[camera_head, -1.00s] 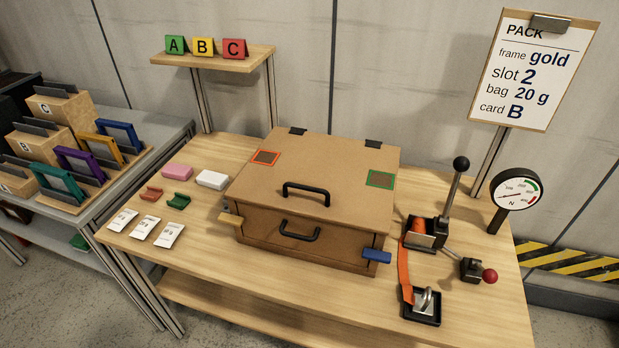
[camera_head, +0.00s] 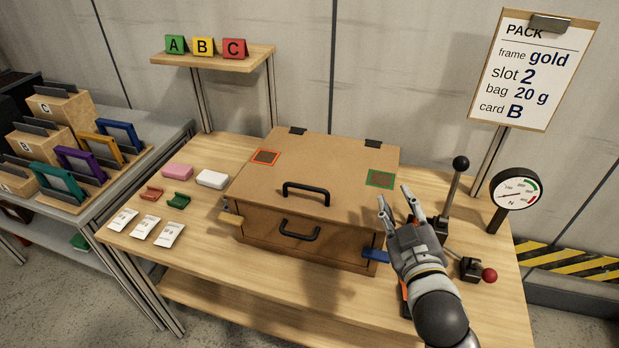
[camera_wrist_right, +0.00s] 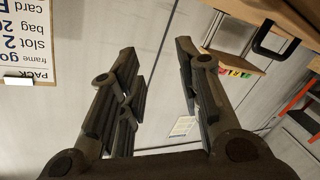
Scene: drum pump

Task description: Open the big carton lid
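The big brown carton (camera_head: 262,237) stands on the wooden table with its lid (camera_head: 325,165) lying shut. A black arched handle (camera_head: 306,188) is on the lid near its front edge, and a second black handle (camera_head: 300,233) is on the front face. My right gripper (camera_head: 398,202) is open and empty, just right of the carton's front right corner, apart from the lid handle. In the right wrist view its two fingers (camera_wrist_right: 160,85) are spread with nothing between them, and a black handle (camera_wrist_right: 268,40) shows at the upper right. My left gripper is not in view.
A blue tab (camera_head: 375,255) and a tan tab (camera_head: 231,218) stick out at the carton's front corners. A lever (camera_head: 455,185) and a gauge (camera_head: 515,190) stand right of the carton. Small blocks and white bags (camera_head: 145,227) lie left of it.

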